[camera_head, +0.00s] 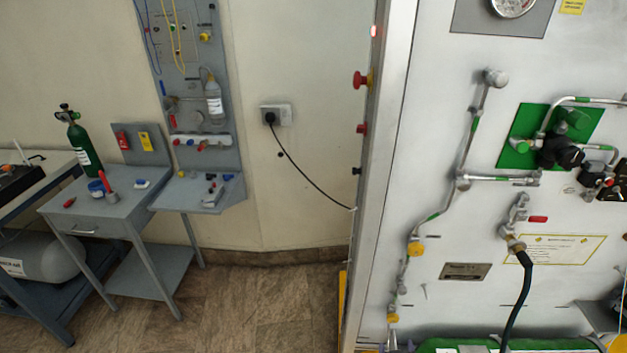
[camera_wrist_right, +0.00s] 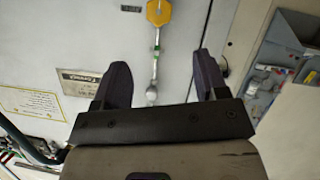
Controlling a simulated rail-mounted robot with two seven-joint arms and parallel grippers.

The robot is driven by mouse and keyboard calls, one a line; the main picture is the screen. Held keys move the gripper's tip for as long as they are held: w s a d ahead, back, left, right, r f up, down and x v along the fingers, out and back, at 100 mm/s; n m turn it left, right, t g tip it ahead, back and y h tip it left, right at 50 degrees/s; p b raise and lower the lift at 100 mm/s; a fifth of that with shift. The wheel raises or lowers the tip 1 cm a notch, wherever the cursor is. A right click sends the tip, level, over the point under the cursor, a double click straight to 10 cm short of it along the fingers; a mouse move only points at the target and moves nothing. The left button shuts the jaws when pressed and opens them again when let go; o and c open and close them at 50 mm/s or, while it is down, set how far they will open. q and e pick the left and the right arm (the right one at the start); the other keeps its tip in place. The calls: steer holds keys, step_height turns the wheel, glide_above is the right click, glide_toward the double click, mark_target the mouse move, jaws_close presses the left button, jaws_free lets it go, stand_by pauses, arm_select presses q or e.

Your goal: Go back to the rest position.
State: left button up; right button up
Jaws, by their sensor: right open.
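My right gripper (camera_wrist_right: 160,72) shows in the wrist view with its two dark fingers wide apart and nothing between them. It faces the pale panel (camera_wrist_right: 185,40); a thin pipe with a yellow fitting (camera_wrist_right: 158,12) lies behind the gap between the fingers. I cannot tell how far the fingers are from the panel. In the head view, only small dark parts at the bottom edge may belong to it. My left gripper is not in either view.
The panel (camera_head: 450,60) carries pipes, valves and a black hose (camera_head: 518,300) on the right. A grey side table (camera_head: 85,212) with a green cylinder (camera_head: 80,145) stands at the left by a grey wall board (camera_head: 190,100). The floor (camera_head: 250,310) between is clear.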

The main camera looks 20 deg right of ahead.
steer(key=s+a+r+n+g+y, duration=0.1)
steer(key=s+a+r+g+y, duration=0.3)
steer(key=s, duration=0.4)
steer(key=s+a+r+n+g+y, duration=0.1)
steer(key=s+a+r+g+y, duration=0.1)
steer(key=s+a+r, duration=0.45)
steer(key=s+f+n+g, duration=0.1)
steer(key=s+f, duration=0.2)
steer(key=s, duration=0.4)
steer(key=s+f+n+g, duration=0.1)
steer(key=s+f+g, duration=0.15)
steer(key=s, duration=0.35)
steer(key=w+p+v, duration=0.3)
steer(key=p+v, duration=0.9)
steer(key=w+r+p+v, duration=0.1)
steer(key=w+p+v, duration=0.1)
steer(key=p+v, duration=1)
steer(key=w+r+p+v, duration=0.1)
steer(key=w+p+v, duration=0.2)
steer(key=p+v, duration=1)
steer(key=shift+w+d+t+p, duration=0.25)
steer(key=shift+w+t+p, duration=0.15)
steer(key=shift+t+p, duration=0.05)
